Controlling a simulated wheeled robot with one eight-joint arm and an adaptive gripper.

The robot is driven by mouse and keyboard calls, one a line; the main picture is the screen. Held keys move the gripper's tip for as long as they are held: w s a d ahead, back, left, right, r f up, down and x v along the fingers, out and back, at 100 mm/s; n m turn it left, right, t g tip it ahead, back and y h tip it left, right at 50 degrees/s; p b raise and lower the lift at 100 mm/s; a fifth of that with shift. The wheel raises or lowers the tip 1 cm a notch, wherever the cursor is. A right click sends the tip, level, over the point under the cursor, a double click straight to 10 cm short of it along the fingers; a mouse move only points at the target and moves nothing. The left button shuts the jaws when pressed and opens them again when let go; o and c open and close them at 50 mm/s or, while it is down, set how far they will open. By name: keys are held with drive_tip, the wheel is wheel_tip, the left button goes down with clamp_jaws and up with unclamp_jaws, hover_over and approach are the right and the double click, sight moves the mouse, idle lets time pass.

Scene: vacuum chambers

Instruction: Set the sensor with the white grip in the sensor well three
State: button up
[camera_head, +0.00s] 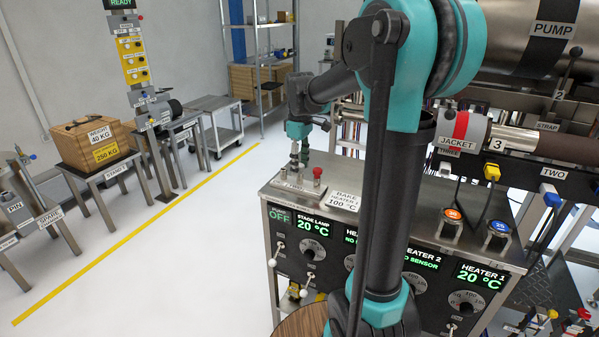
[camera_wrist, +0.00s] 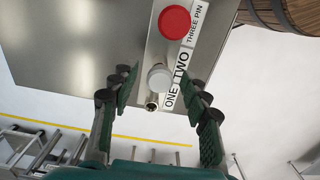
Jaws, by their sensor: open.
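The white-gripped sensor (camera_wrist: 159,78) shows from above in the wrist view as a round white top, beside the word TWO on a labelled strip (camera_wrist: 185,70). My gripper (camera_wrist: 158,82) is open, with one finger on each side of the white top and gaps between. In the head view my gripper (camera_head: 299,150) points down over the far left end of the heater cabinet top and hides the white grip.
A red knob (camera_head: 317,174) stands close by; it also shows in the wrist view (camera_wrist: 174,20) beside THREE PIN. A small metal socket (camera_wrist: 152,101) lies beside ONE. Yellow (camera_head: 492,172) and blue (camera_head: 552,198) capped pieces sit below the pipe. The cabinet's left top (camera_wrist: 80,50) is clear.

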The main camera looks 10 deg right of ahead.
clamp_jaws()
drive_tip(key=shift+r, duration=0.1)
idle(0.3)
drive_tip(key=shift+r, duration=2.9)
drive_tip(key=shift+s, duration=0.1)
